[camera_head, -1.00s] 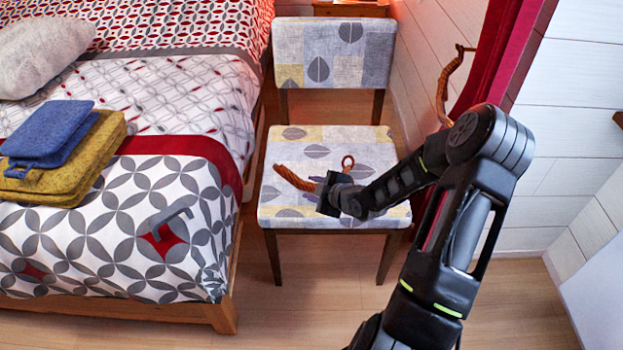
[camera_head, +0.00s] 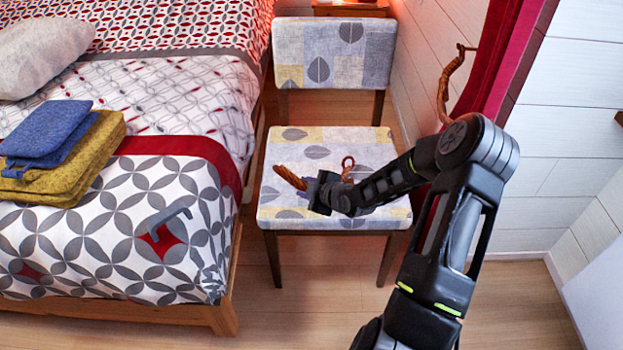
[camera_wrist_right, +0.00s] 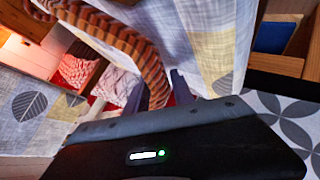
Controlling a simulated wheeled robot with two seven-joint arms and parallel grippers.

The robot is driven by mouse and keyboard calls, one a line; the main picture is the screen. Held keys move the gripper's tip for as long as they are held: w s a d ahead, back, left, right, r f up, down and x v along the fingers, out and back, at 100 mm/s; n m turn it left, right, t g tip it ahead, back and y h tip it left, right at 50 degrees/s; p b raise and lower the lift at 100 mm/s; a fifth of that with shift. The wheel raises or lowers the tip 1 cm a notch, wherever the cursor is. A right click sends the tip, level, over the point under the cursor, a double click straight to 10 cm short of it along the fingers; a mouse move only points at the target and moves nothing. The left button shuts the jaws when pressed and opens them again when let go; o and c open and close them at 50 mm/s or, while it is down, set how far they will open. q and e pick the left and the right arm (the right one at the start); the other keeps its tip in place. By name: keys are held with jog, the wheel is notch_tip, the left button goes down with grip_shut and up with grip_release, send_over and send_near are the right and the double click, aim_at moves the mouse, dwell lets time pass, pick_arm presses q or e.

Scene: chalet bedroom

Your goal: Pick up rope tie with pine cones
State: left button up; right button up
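The rope tie (camera_head: 289,178) is a brown-orange twisted rope on the chair seat. One end sticks out to the left of my right gripper (camera_head: 314,192), and a red-brown loop shows behind the wrist. In the right wrist view the thick rope (camera_wrist_right: 130,42) runs down between the two fingers of my right gripper (camera_wrist_right: 158,88). The fingers are close on both sides of it and look shut on it, low over the seat. No pine cones can be made out; the middle of the rope is hidden by my gripper. My left gripper is not in view.
The patterned chair (camera_head: 330,215) stands between the bed (camera_head: 110,235) and the white wall. A blue and mustard folded stack (camera_head: 60,165) lies on the bed. Another rope tie (camera_head: 449,85) hangs by the red curtain (camera_head: 490,60). Floor in front of the chair is clear.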

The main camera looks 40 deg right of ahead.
grip_shut()
jog(key=shift+r, duration=0.2)
notch_tip(320, 180, up, 10)
jog(key=p, duration=0.2)
jog(key=shift+f+p, duration=0.1)
jog(key=shift+p, duration=0.3)
jog(key=shift+d, duration=0.1)
dwell(0.8)
